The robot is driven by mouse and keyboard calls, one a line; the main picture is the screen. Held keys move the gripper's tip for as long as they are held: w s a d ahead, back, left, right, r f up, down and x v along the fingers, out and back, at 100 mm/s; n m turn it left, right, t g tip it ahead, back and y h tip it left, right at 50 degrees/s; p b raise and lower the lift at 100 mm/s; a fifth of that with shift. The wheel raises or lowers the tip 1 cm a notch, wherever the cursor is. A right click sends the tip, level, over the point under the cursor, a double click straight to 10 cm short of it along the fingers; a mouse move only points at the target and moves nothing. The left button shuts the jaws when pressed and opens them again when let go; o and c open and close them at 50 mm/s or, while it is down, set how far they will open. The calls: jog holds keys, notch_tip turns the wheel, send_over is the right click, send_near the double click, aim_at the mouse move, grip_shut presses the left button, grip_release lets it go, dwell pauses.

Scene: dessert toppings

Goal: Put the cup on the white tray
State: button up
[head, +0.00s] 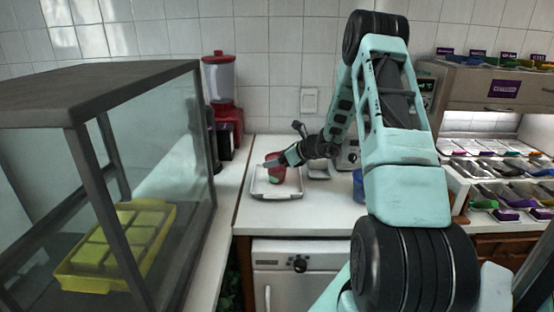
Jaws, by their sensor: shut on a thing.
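The white tray (289,193) lies on the white counter in the middle of the head view. A small red cup-shaped thing (276,172), with a bit of green low on it, shows over the tray; I take it as the cup. My gripper (274,163) reaches in from the right and is shut on this cup. The cup looks upright. I cannot tell whether its bottom touches the tray or hangs just above it. The fingers are small in the picture and partly overlap the cup.
A smaller white dish (319,171) is right of the tray. A blue container (358,187) is partly hidden by my arm. A red blender (222,95) stands at the back left. A glass case (150,150) with a yellow tray (72,278) fills the left. Counter before the tray is clear.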

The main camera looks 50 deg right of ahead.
jog(key=shift+f, duration=0.2)
jog(key=o, duration=1)
jog(key=shift+r, duration=0.1)
jog(key=shift+r, duration=0.1)
jog(key=shift+s+d+r, duration=0.1)
jog(key=shift+s+r, duration=0.05)
jog(key=b+v, duration=0.1)
jog(key=v, duration=1)
jog(key=shift+s+r, duration=0.1)
jog(key=shift+s, duration=0.2)
